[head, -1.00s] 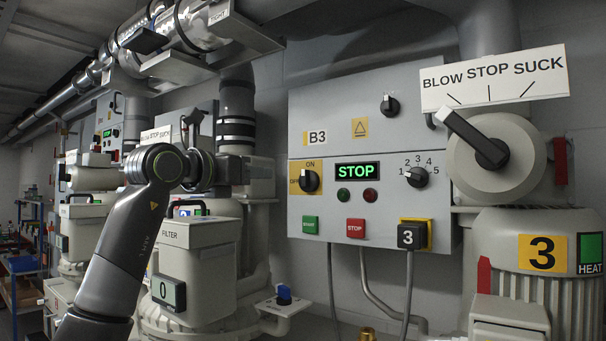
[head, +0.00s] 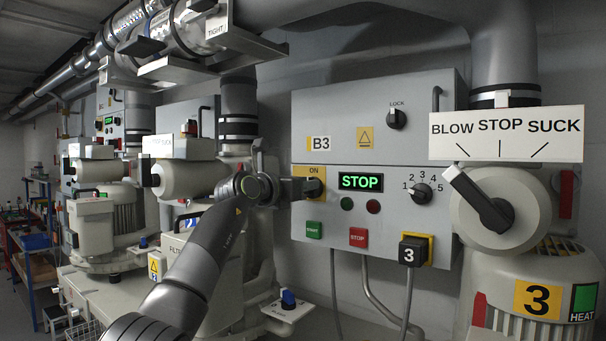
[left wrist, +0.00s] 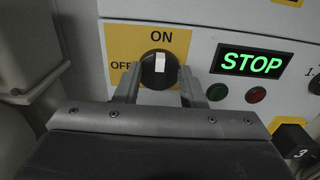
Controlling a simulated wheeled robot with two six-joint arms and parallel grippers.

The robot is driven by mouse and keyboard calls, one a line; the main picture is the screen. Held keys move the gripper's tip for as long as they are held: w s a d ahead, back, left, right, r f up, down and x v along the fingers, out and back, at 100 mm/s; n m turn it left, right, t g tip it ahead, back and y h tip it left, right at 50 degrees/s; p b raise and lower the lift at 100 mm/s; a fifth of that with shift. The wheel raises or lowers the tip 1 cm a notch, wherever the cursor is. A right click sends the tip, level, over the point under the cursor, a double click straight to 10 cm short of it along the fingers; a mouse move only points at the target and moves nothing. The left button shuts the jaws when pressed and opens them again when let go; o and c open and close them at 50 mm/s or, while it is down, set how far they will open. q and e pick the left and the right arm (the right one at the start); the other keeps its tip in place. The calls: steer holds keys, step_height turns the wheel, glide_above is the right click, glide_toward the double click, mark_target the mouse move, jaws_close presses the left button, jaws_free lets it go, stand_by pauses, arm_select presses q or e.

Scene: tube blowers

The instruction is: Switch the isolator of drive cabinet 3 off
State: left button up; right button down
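The grey drive cabinet 3 (head: 335,105), labelled B3, is on the wall in the middle of the head view. Its black isolator knob (left wrist: 158,70) sits on a yellow plate (left wrist: 125,42) marked ON and OFF. The knob's white mark points up to ON. In the head view the knob (head: 317,187) is partly covered. My left gripper (left wrist: 159,76) is open, with one finger on each side of the knob; whether they touch it I cannot tell. My left gripper (head: 292,189) also shows in the head view. My right gripper is out of view.
The display (head: 360,182) reads STOP, with a green START button (head: 314,230) and red STOP button (head: 358,237) below. A selector dial (head: 421,193), a LOCK knob (head: 396,119) and a large BLOW STOP SUCK lever (head: 480,203) are to the right.

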arm_select(q)
steer(key=shift+w+d, duration=0.15)
steer(key=shift+w, duration=0.1)
jaws_close()
steer(key=shift+n, duration=0.3)
steer(key=shift+w+a+f+n+b, duration=0.15)
steer(key=shift+n+b, duration=0.8)
steer(key=shift+n, duration=1.95)
steer(key=shift+w+a+f+n+b, duration=0.2)
steer(key=shift+n+b, duration=0.8)
steer(key=shift+n, duration=1.9)
steer(key=shift+a+f+n+b, duration=0.2)
steer(key=shift+n+b, duration=0.75)
steer(key=shift+n, duration=1.95)
steer(key=shift+d, duration=0.1)
